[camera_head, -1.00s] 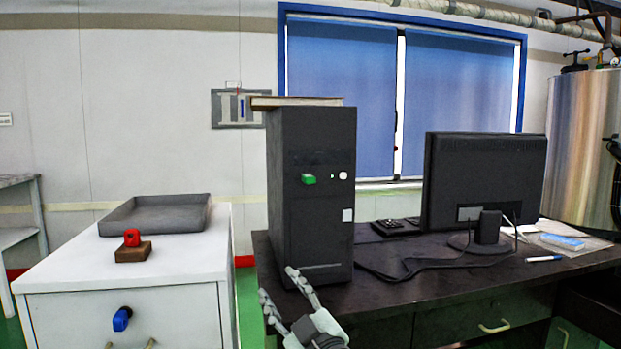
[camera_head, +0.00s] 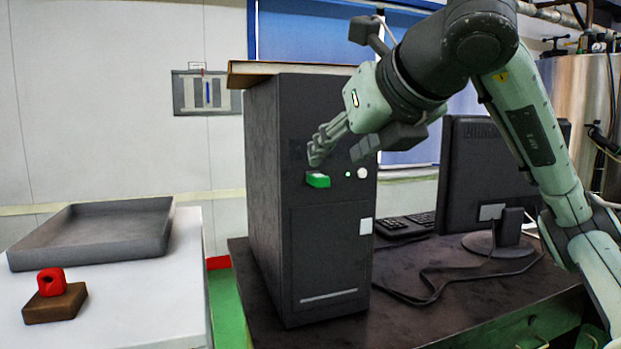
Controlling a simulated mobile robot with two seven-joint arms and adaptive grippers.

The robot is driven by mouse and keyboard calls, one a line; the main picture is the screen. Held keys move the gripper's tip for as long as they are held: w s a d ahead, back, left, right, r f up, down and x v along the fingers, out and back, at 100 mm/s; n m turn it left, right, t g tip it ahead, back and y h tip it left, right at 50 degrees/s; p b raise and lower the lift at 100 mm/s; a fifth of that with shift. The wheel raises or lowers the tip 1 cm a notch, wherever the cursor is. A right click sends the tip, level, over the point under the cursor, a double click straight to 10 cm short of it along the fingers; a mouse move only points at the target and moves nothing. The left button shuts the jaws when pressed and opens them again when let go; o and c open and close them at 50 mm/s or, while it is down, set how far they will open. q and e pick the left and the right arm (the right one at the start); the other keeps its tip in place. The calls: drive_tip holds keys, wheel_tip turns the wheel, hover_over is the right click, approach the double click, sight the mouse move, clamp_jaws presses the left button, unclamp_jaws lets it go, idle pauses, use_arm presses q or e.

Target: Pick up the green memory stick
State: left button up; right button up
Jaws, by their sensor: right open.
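The green memory stick (camera_head: 318,180) sticks out of the front of the black computer tower (camera_head: 330,240), in its upper part. My right gripper (camera_head: 338,158) is open and empty. Its arm comes in from the right, and its fingers point left and down toward the stick. One finger ends just above the stick in the picture; I cannot tell whether it touches. The other finger shows right of the stick, near the white round button. My left gripper is not in view.
The monitor (camera_head: 490,190) and cables stand on the dark desk (camera_head: 440,290), partly behind my right arm. A flat board (camera_head: 290,68) lies on top of the tower. At left, a white cabinet (camera_head: 150,295) bears a grey tray (camera_head: 95,250) and a red part (camera_head: 52,282) on a brown block.

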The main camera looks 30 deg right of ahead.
sight(317, 175)
drive_tip(key=x, duration=0.6)
drive_tip(key=shift+w+a+f, duration=0.1)
drive_tip(key=shift+f, duration=0.15)
drive_tip(key=shift+w+f, duration=0.2)
drive_tip(key=shift+w, duration=0.25)
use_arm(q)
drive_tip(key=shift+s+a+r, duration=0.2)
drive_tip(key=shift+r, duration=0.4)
use_arm(e)
drive_tip(key=c, duration=0.9)
